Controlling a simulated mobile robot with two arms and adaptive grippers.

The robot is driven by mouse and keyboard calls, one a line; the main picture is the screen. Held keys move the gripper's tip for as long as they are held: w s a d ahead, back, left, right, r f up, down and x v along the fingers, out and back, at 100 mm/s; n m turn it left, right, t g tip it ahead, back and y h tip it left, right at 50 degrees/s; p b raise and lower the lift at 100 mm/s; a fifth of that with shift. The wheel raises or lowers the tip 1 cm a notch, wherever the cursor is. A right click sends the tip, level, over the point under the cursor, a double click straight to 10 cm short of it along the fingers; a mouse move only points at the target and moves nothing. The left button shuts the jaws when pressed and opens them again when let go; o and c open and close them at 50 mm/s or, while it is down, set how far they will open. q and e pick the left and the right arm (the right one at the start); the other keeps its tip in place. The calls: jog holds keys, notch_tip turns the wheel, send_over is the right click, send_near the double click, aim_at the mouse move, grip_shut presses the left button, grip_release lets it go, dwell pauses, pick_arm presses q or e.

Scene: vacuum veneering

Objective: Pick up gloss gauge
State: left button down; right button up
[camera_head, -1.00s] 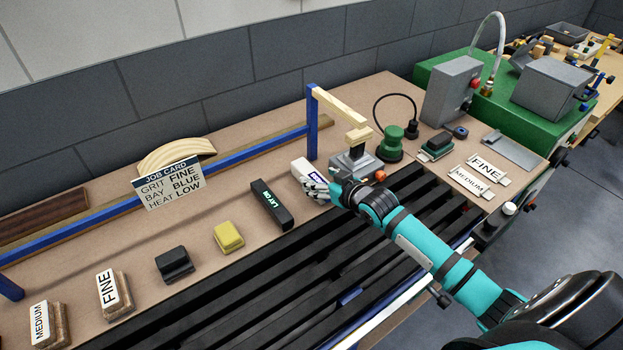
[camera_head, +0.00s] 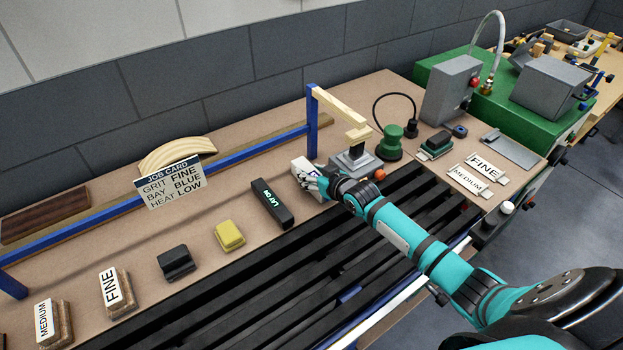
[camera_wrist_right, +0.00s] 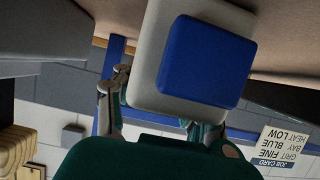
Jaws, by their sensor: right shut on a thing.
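The gloss gauge is a small white box (camera_head: 302,165) near the middle of the bench, left of the grey clamp-like stand. My right gripper (camera_head: 312,178) is at its near right end and shut on it. In the right wrist view the gauge's pale body (camera_wrist_right: 146,70) with a large blue face (camera_wrist_right: 207,62) is close to the camera. The right fingers (camera_wrist_right: 160,112) show at either side of its lower part, the tips partly hidden. I cannot tell whether the gauge touches the bench. My left gripper is not in view.
A black "LAY ON" bar (camera_head: 272,204) lies just left of the gauge. A blue post (camera_head: 312,122) with a wooden arm stands behind it. The grey stand (camera_head: 355,163) and green knob (camera_head: 390,143) are to the right. Black slats (camera_head: 290,262) run along the front.

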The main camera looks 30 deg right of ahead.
jog(key=c, duration=0.4)
jog(key=shift+c, duration=0.5)
jog(key=shift+r, duration=0.15)
